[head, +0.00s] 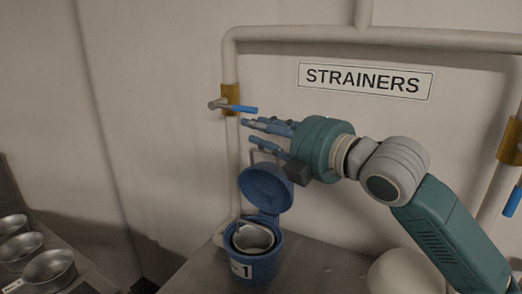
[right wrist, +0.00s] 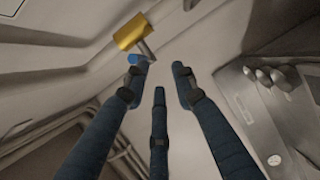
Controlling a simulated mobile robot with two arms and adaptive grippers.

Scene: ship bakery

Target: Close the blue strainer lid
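The blue strainer (head: 262,268) stands on the metal counter below the pipe, with a white label marked 1. Its blue lid (head: 267,186) is tilted up and open at the back, and a metal basket (head: 252,238) shows inside the body. My right gripper (head: 246,133) is above the lid, pointing left near the blue valve handle. Its fingers are spread, with nothing between them; the right wrist view also shows them apart (right wrist: 160,80). Whether a finger touches the raised handle loop at the lid is unclear. My left gripper is not in view.
A yellow valve (head: 230,98) with a blue handle (head: 243,109) is on the left pipe, close to the right fingertips; it also shows in the right wrist view (right wrist: 131,32). Another yellow valve (head: 510,141) is at the right edge. Several metal pans (head: 49,270) stand lower left.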

